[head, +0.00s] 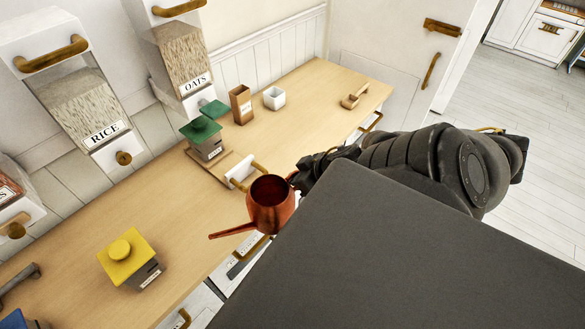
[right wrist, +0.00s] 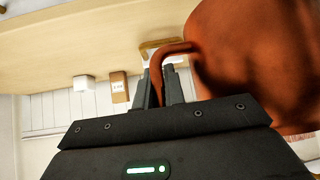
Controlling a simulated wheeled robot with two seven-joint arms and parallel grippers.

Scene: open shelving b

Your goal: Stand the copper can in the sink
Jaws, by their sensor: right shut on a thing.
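The copper can (head: 270,203) has an open top and a long thin spout pointing left. My right gripper (head: 296,181) is shut on its curved handle, and the can is held roughly upright near the counter's front edge. In the right wrist view, the handle lies between the fingers (right wrist: 160,92) and the can's body (right wrist: 245,60) fills the upper right. I cannot make out the sink in either view. My left gripper is not in view.
The wooden counter (head: 185,235) holds a yellow-lidded canister (head: 130,258), a green-lidded canister (head: 205,138), a brown box (head: 241,104) and a white cup (head: 274,98). Rice (head: 90,110) and oats (head: 180,60) dispensers hang above. The counter between the two lidded canisters is largely clear.

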